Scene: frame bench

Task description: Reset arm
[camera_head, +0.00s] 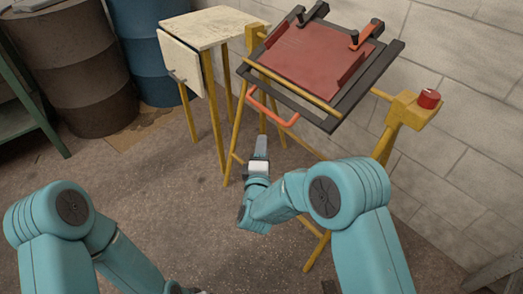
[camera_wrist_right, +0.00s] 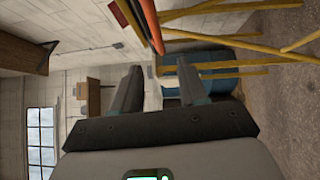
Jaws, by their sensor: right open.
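My right gripper (camera_head: 261,146) hangs in front of the yellow frame bench, below its orange handle (camera_head: 272,108), and looks apart from it. In the right wrist view the gripper (camera_wrist_right: 159,78) has its two dark fingers spread with nothing between them. The orange handle passes above the fingers there (camera_wrist_right: 149,24). A red plate (camera_head: 305,55) sits on the bench's tilted dark frame (camera_head: 386,62).
A red knob (camera_head: 429,98) sits on the bench's yellow right end. A pale side table (camera_head: 213,27) stands left of the bench. A brown barrel (camera_head: 70,70) and a blue barrel (camera_head: 150,60) stand behind. The floor (camera_head: 150,185) between my arms is clear.

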